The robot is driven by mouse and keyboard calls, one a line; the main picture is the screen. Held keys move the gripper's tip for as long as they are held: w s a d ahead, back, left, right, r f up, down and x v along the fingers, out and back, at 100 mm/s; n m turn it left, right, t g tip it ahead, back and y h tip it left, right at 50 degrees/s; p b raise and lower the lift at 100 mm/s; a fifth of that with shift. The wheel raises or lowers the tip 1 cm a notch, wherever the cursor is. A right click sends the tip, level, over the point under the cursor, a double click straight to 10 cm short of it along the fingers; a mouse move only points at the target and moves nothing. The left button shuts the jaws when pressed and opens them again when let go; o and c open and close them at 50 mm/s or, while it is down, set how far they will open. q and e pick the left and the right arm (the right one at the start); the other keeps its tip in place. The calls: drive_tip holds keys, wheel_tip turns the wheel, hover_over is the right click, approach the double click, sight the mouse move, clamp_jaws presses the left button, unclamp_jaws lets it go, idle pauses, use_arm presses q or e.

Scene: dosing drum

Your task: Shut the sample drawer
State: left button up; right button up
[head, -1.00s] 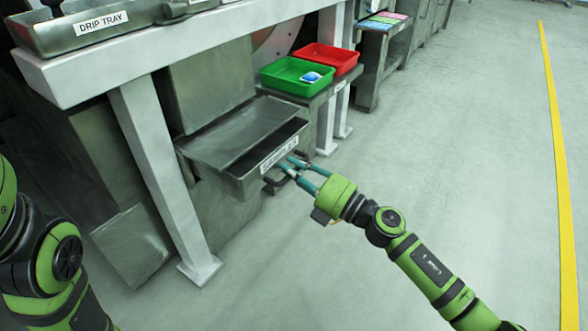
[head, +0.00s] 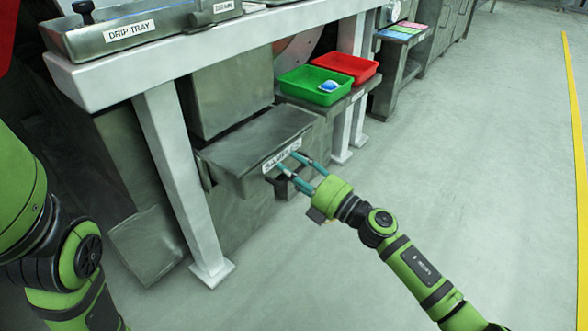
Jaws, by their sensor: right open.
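The sample drawer (head: 255,180) is a grey metal drawer under the white-framed bench, with a white label (head: 281,155) on its front. Its front now sits up against the edge of the flat metal cover (head: 257,137), and no dark interior shows. I cannot tell whether a small gap is left. My right gripper (head: 289,165) is open, its two teal fingers apart at the drawer front, over the label end and the dark handle (head: 284,186). Whether the fingers touch the front is unclear. My left arm shows at the left edge, but its gripper is out of view.
A green tray (head: 300,93) with a blue and white item (head: 328,86) and a red tray (head: 345,67) stand on a low shelf behind the drawer. A white bench leg (head: 183,180) stands left of the drawer. The floor to the right is clear.

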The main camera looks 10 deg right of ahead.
drive_tip(key=v, duration=1.2)
